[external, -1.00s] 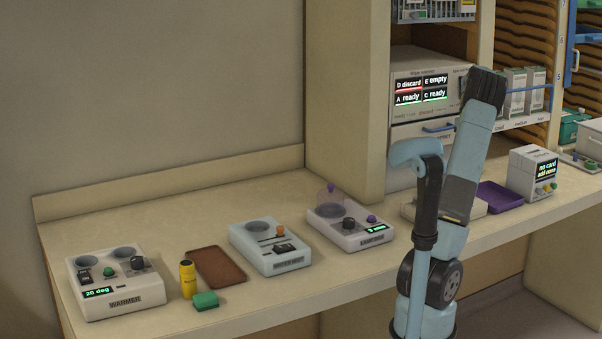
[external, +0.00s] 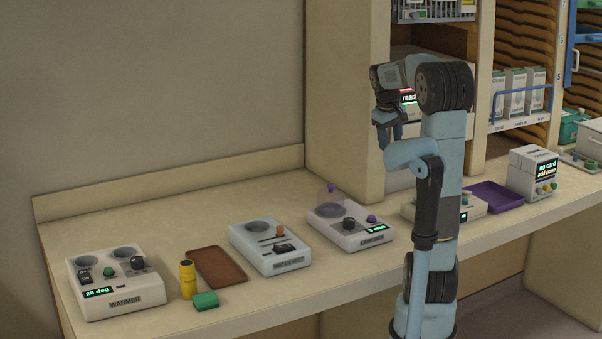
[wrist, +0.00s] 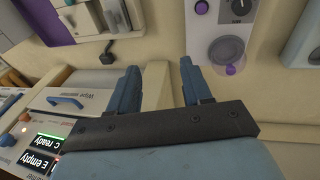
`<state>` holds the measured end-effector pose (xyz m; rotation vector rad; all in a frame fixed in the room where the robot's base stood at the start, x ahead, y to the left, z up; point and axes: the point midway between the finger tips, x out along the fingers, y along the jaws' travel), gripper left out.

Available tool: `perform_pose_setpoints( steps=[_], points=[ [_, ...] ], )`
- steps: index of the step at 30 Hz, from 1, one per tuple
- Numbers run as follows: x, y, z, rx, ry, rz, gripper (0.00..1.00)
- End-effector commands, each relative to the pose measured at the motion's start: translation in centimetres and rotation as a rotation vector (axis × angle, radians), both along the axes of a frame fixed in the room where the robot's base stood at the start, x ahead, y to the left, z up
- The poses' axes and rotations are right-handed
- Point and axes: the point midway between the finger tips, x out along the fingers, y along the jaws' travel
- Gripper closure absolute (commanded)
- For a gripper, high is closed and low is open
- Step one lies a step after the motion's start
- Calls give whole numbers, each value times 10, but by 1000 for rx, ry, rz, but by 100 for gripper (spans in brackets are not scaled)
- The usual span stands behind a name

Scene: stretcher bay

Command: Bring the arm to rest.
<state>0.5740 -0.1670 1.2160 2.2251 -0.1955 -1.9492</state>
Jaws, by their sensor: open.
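My arm (external: 440,190) stands in front of the bench, with its upper part folded over to the left. My gripper (external: 391,138) hangs at the end, pointing down, in front of the cabinet and above the bench. In the wrist view my gripper (wrist: 165,88) shows two blue fingers spread apart with nothing between them. The part of the cabinet behind the arm is hidden in the external view.
The bench holds a warmer (external: 118,283), a yellow bottle (external: 188,280), a green block (external: 205,301), a brown tray (external: 216,267), two grey devices (external: 270,250) (external: 349,230) and a purple tray (external: 494,196). A card device (external: 533,174) stands at right.

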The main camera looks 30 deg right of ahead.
Motion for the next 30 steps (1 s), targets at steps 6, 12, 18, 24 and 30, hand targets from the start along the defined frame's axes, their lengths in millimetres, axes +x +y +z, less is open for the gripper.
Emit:
perform_pose_setpoints(
  steps=[6,12,18,24,30],
  points=[
    [-45,65,4,6,-95,9,51],
    [-89,109,-2,45,-188,12,51],
    [-136,142,-16,113,-276,18,51],
    [-169,161,-32,185,-335,22,51],
    [-182,167,-40,220,-357,22,51]
  ],
)
